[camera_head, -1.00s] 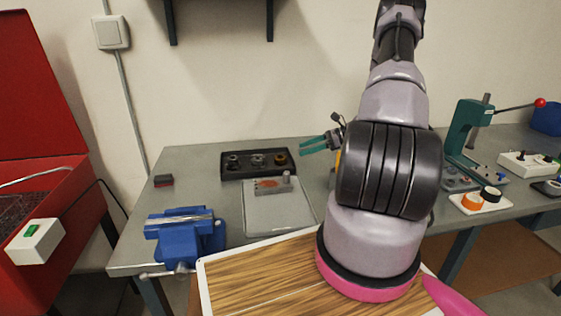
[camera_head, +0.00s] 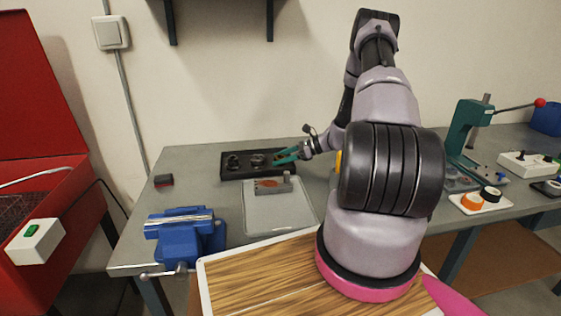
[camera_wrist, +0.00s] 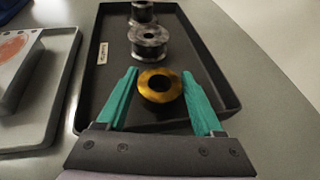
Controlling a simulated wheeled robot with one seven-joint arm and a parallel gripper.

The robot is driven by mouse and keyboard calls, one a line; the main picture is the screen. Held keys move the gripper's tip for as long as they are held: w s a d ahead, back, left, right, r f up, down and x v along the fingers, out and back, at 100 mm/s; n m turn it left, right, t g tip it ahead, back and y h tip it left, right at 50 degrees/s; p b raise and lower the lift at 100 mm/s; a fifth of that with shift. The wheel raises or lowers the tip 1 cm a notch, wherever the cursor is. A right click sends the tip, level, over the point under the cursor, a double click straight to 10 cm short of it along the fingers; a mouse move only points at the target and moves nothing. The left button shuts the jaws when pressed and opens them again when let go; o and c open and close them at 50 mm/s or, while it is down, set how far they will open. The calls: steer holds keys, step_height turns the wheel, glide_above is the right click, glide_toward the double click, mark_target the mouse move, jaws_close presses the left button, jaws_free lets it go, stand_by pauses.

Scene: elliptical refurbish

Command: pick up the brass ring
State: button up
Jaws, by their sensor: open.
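The brass ring (camera_wrist: 160,86) is a golden, flanged ring with a dark centre hole, in the near end of the black tray (camera_wrist: 88,88) in the wrist view. My gripper (camera_wrist: 160,80) is open, with its two green fingers on either side of the ring. No clear contact between fingers and ring shows. Two grey metal rings, one nearer (camera_wrist: 148,42) and one farther (camera_wrist: 143,12), stand in line beyond the brass one.
A pale tray (camera_head: 262,222) with a grey block (camera_head: 272,186) lies in front of the black tray. A blue vise (camera_head: 185,238) stands at the front left, and a small dark red block (camera_head: 163,181) lies behind it. A green press (camera_head: 465,130) stands at the right.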

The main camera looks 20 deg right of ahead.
jaws_close()
steer(key=shift+r, duration=0.1)
